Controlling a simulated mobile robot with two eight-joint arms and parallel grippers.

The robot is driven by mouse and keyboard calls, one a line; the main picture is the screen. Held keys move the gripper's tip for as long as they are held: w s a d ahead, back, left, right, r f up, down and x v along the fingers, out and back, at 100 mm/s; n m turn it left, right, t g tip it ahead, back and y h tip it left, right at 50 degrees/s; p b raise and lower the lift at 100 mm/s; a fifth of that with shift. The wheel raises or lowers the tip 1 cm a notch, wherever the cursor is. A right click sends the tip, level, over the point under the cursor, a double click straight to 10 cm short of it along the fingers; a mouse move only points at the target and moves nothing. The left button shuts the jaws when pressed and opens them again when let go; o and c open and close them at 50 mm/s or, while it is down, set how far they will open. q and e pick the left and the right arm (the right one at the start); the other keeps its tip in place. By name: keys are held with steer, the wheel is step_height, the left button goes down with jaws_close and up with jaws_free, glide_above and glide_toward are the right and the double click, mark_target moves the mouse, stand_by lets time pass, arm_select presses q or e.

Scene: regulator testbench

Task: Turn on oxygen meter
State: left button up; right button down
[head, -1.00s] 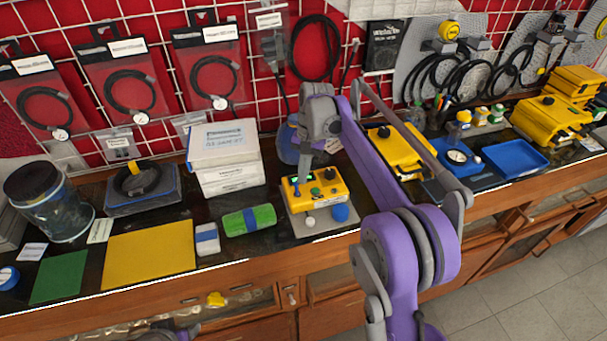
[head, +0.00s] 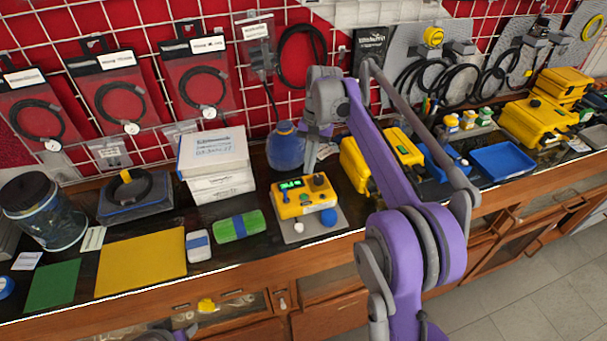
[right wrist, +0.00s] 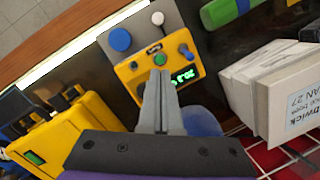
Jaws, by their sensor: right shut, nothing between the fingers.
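The oxygen meter, a small yellow box (head: 303,199), sits on a grey plate on the bench. Green digits glow on its display (right wrist: 183,75). A blue toggle (right wrist: 185,51), a green button (right wrist: 134,65) and a dark knob (head: 319,180) are on its face. My right gripper (head: 310,168) is shut and empty, apart from the toggle, with its fingertips behind and above the meter's back edge. In the right wrist view its fingers (right wrist: 158,74) overlap the knob area, so contact there cannot be told. My left gripper is not clearly visible.
A green roll (head: 239,225) and white boxes (head: 217,168) stand to the left. A larger yellow device (head: 406,148) stands close on the right.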

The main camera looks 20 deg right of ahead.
arm_select(q)
steer(key=shift+w+a+r+p, duration=0.3)
steer(key=shift+w+r+p, duration=0.2)
steer(key=shift+r, duration=0.25)
arm_select(e)
steer(key=w+a+v, duration=0.1)
steer(key=v, duration=0.5)
steer(key=shift+r, duration=0.15)
arm_select(q)
steer(key=shift+a, duration=0.1)
arm_select(e)
steer(key=shift+d, duration=0.1)
steer(key=s+a+f+n+t+h, duration=0.1)
steer(key=s+n+t, duration=0.1)
steer(key=s, duration=0.6)
steer(key=s+a+f+n+t, duration=0.1)
steer(key=s+t, duration=0.1)
steer(key=s, duration=0.5)
steer(key=s+f+n+t+h, duration=0.1)
steer(key=s+f+n+t, duration=0.2)
steer(key=s+f, duration=0.9)
steer(key=s, duration=0.3)
steer(key=shift+s, duration=0.3)
